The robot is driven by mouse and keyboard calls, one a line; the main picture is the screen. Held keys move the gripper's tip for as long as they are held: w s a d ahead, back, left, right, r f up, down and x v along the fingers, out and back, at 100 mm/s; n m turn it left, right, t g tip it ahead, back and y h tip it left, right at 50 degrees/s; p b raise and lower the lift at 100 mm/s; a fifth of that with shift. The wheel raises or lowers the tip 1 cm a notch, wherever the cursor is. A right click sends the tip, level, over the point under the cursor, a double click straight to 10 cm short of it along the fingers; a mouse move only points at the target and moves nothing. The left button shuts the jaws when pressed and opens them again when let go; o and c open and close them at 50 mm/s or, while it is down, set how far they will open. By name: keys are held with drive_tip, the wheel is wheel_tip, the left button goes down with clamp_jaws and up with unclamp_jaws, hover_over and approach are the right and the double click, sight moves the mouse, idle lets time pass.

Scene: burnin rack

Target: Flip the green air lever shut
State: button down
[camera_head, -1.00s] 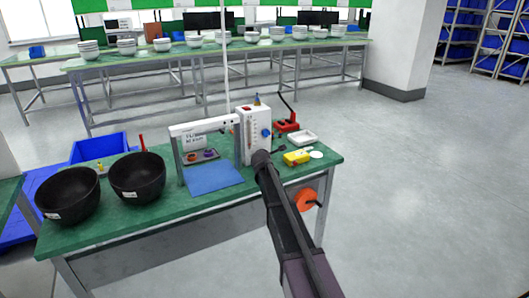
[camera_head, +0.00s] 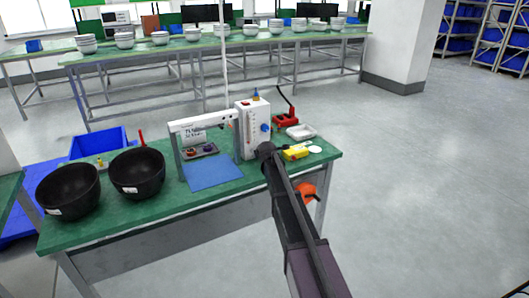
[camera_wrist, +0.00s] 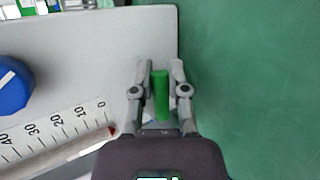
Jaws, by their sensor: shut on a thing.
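The green air lever (camera_wrist: 161,97) shows in the wrist view as a short green bar, upright in the picture, beside the right edge of a pale panel. My gripper (camera_wrist: 160,72) has one finger on each side of it and is shut on it. The lever's lower end is hidden by the gripper. In the head view, a white box (camera_head: 246,135) with a gauge and blue knob stands on the green bench. My arm's dark end covers its lower right front, and both the fingers and the lever are hidden there.
A blue knob (camera_wrist: 13,86) and a numbered scale (camera_wrist: 62,137) lie left of my gripper. On the bench (camera_head: 130,218) are two black bowls (camera_head: 137,174), a blue mat (camera_head: 212,175) and a yellow device (camera_head: 296,152). An orange wheel (camera_head: 308,191) sits at its front, partly behind my arm.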

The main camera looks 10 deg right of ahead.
drive_tip(key=shift+w+r, duration=0.1)
drive_tip(key=c, duration=0.7)
unclamp_jaws()
drive_tip(key=shift+o, duration=0.3)
drive_tip(key=shift+s+r, duration=0.1)
drive_tip(key=shift+s, duration=0.4)
drive_tip(key=s+r+m+g+p, duration=0.2)
drive_tip(key=s+m+g+p, duration=0.2)
drive_tip(key=s, duration=1.1)
drive_tip(key=s+r+m+g+p, duration=0.2)
drive_tip(key=s+m+p, duration=0.4)
drive_tip(key=s, duration=0.9)
drive_tip(key=s+a+r+m+g+p, duration=0.1)
drive_tip(key=s+r+m+g+p, duration=0.1)
drive_tip(key=s+m+g+p, duration=0.3)
drive_tip(key=s+m, duration=0.4)
drive_tip(key=s, duration=0.6)
drive_tip(key=shift+s+m+g+y, duration=0.25)
drive_tip(key=shift+m+g+y, duration=0.05)
